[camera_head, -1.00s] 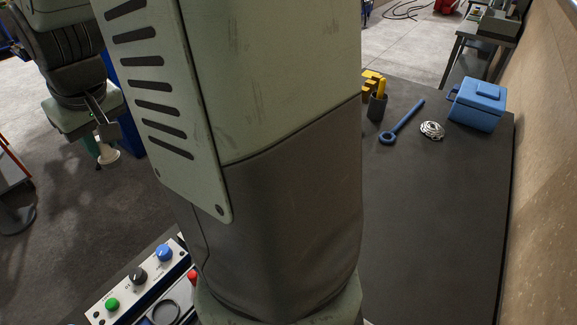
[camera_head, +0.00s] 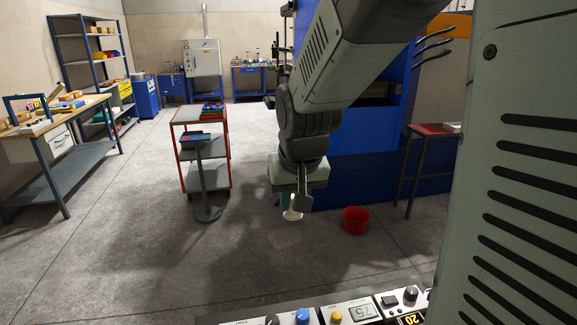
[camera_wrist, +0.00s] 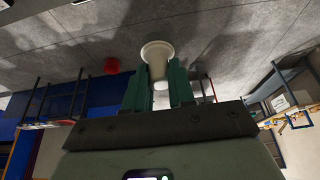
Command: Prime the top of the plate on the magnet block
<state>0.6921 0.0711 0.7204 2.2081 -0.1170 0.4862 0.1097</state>
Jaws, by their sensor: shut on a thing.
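My gripper (camera_head: 291,201) hangs at the end of my arm near the middle of the head view, above the open floor. In the wrist view its green fingers (camera_wrist: 159,92) are shut on a pale, round-ended tool (camera_wrist: 157,50). The tool's pale round end (camera_head: 292,214) also shows below the fingers in the head view. It is apart from any surface. I cannot make out the magnet block or the plate in either view.
A red trolley (camera_head: 229,150) carries trays, with a small stand (camera_head: 201,175) before it. A red bucket (camera_head: 356,219) stands on the floor right of my gripper. A wooden workbench (camera_head: 60,121) is at left. A control panel (camera_head: 345,312) is at the lower edge.

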